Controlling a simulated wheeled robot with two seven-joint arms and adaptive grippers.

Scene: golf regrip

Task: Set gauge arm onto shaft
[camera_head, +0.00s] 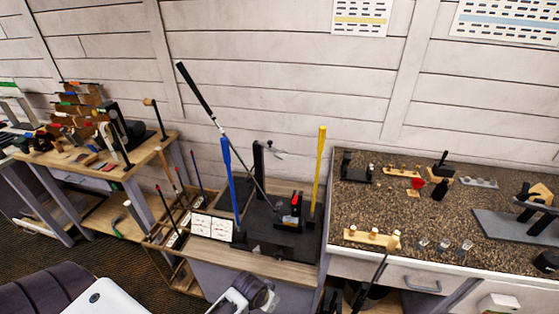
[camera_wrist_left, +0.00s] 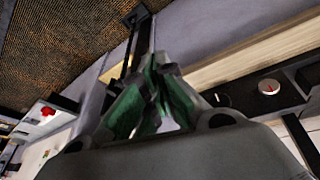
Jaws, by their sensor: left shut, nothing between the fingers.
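A golf club leans across the middle bench, its black grip (camera_head: 196,89) up at the left and its thin silver shaft (camera_head: 243,166) running down to the right. A black upright post (camera_head: 258,163) stands close behind the shaft. A small metal piece (camera_head: 274,149) sticks out to the right near its top; it may be the gauge arm, too small to be sure. It looks apart from the shaft. My left gripper (camera_wrist_left: 154,62) shows in the left wrist view with green finger pads, shut and empty, beside the bench edge. My right gripper is not in view.
A blue upright (camera_head: 228,170) and a yellow upright (camera_head: 319,165) flank the club. A black fixture with a red tip (camera_head: 295,200) sits between them. A speckled counter (camera_head: 375,215) with small parts stands at right, a cluttered wooden table (camera_head: 60,158) at left.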

